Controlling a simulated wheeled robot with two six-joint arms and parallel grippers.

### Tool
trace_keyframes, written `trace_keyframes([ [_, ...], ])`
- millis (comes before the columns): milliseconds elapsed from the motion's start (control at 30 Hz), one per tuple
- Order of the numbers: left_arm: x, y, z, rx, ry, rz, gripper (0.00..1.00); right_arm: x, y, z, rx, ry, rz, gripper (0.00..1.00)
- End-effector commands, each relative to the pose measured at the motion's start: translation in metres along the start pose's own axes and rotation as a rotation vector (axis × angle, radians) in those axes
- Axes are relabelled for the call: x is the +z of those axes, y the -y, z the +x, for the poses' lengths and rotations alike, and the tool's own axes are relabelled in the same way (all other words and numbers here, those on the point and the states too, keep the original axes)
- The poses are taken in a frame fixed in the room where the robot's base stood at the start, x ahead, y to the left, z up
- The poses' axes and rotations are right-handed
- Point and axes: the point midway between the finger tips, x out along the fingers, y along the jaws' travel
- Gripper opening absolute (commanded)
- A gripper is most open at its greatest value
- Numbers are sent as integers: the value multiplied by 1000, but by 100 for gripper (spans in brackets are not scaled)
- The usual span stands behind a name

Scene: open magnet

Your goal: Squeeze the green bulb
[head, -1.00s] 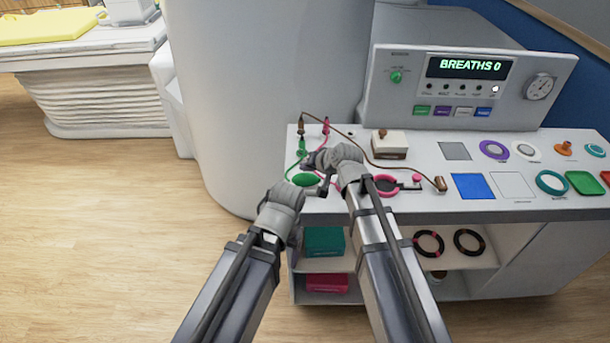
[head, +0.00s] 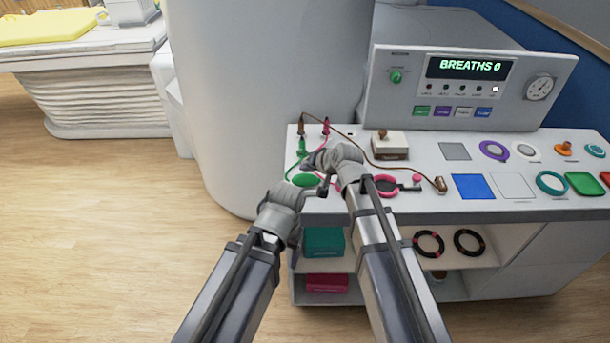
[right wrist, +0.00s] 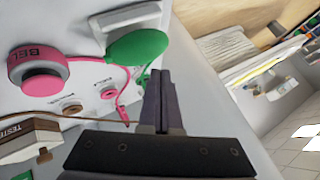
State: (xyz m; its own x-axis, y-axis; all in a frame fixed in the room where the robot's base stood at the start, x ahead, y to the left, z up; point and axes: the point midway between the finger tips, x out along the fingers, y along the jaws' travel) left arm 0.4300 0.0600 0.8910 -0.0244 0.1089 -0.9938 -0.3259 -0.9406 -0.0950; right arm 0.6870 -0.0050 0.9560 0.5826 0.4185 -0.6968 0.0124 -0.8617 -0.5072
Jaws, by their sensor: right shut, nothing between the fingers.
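The green bulb (head: 305,181) lies near the left front edge of the white bench top, with a green tube running back to a green plug. It also shows in the right wrist view (right wrist: 138,46), round and smooth, just left of my fingertips. My right gripper (head: 311,160) is shut and empty, beside and just behind the bulb in the head view; its closed fingers (right wrist: 165,75) fill the middle of the right wrist view. My left gripper (head: 325,187) is at the bulb's right side; its fingers are too small and hidden to judge, as is any contact with the bulb.
A console display (head: 468,66) reads "BREATHS 0". Cables cross the bench's left end. A large white column (head: 270,90) stands at the left.

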Motion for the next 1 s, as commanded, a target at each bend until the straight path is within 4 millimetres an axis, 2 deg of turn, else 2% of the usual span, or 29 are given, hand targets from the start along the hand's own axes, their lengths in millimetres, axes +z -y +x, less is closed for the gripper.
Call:
trace_keyframes([
  [1000, 0, -1, 8, 0, 0, 0, 72, 4, -4, 6, 0, 0, 0, 0],
])
